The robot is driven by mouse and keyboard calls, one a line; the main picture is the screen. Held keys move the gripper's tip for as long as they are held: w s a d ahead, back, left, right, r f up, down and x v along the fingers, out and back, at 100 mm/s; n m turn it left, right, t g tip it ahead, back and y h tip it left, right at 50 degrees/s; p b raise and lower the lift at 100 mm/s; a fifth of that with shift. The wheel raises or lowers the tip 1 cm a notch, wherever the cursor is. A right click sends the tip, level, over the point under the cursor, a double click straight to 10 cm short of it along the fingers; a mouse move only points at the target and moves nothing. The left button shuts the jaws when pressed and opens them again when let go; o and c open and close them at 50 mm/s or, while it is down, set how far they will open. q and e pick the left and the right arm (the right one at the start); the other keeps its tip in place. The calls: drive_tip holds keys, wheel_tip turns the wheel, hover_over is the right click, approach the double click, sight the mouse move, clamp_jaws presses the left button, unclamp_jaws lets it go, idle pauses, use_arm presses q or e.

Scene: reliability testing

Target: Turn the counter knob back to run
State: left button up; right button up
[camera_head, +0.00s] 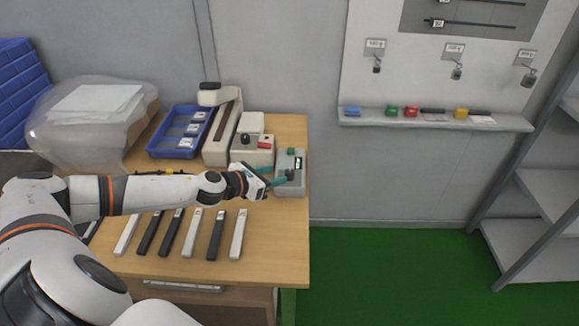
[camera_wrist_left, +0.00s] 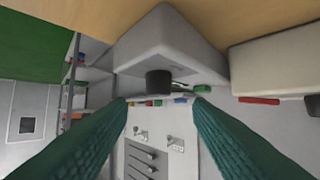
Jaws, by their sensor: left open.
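The counter (camera_head: 291,160) is a small grey box with a green button and a dark display, at the right end of the wooden table. Its black knob shows in the left wrist view (camera_wrist_left: 158,80) on the face towards my gripper. My left gripper (camera_head: 277,178) is at the counter's front, its teal fingers pointing at the knob. In the left wrist view the fingers (camera_wrist_left: 160,104) are open and spread, with the knob in line with the gap between them. Nothing is held. Whether a finger touches the knob and which mark it points to cannot be told. My right gripper is not in view.
A beige box with a red switch (camera_head: 252,152) stands left of the counter. Behind are a lever device (camera_head: 222,125) and a blue tray (camera_head: 181,153). Several black and white bars (camera_head: 216,235) lie in front of my arm. The green floor right of the table is clear.

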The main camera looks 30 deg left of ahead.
sight(288, 172)
use_arm(q)
drive_tip(key=x, duration=0.6)
drive_tip(key=shift+d+r+p, duration=0.15)
drive_tip(key=shift+p, duration=0.25)
drive_tip(key=shift+w+f, duration=0.2)
drive_tip(key=shift+w, duration=0.1)
drive_tip(key=shift+w+d+f, duration=0.1)
drive_tip(key=shift+w, duration=0.1)
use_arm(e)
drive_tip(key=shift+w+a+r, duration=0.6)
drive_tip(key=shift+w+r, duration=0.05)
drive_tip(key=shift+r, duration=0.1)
